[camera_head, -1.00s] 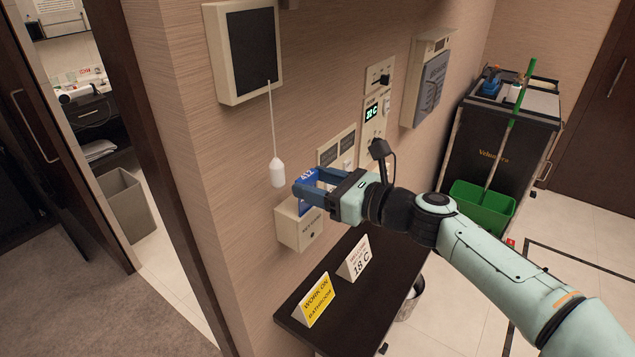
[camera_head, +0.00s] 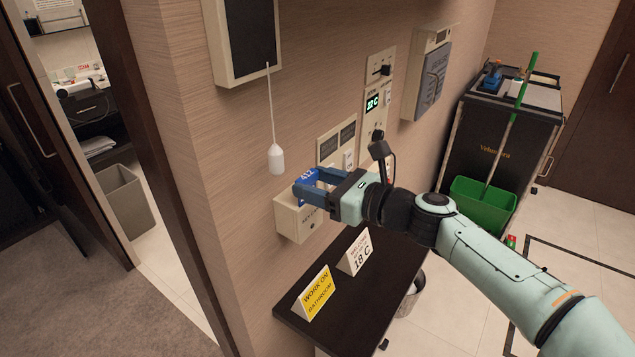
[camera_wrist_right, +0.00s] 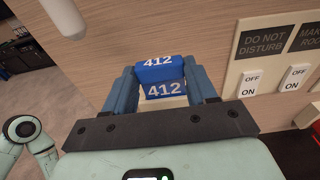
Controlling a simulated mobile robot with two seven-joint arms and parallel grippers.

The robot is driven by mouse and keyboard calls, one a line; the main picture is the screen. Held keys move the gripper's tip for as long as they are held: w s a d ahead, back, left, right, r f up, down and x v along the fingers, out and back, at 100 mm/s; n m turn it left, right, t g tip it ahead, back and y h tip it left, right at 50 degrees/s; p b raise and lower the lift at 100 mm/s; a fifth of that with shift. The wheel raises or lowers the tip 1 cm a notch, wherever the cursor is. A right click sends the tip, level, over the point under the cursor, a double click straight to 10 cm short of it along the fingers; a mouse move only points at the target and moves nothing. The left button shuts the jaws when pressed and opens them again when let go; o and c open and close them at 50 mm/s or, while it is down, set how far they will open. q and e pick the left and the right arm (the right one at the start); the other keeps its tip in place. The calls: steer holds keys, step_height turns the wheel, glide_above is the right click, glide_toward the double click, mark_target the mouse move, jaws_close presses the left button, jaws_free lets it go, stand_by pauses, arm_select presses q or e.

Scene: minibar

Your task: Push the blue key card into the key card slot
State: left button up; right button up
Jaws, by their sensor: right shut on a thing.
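The blue key card (camera_head: 308,177), marked 412, is between the fingers of my right gripper (camera_head: 310,183), which is shut on it. The cream key card slot box (camera_head: 289,219) is on the wall directly below and behind the fingers. In the right wrist view the card (camera_wrist_right: 157,64) shows between the two blue fingers (camera_wrist_right: 162,90), with 412 appearing twice. The fingers hide the card's lower edge and the slot opening, so I cannot tell whether the card is in the slot. My left gripper is not in view.
A white pull-cord handle (camera_head: 276,160) hangs just left of the fingers. A switch panel (camera_head: 337,143) is close on the right. A dark shelf (camera_head: 342,293) with two small signs is below. A cleaning cart (camera_head: 500,148) stands at the right.

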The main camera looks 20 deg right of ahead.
steer(key=shift+f+b, duration=0.75)
steer(key=shift+f, duration=0.15)
steer(key=o, duration=1.1)
steer(key=v, duration=1.3)
steer(key=shift+s, duration=0.2)
steer(key=shift+d, duration=0.1)
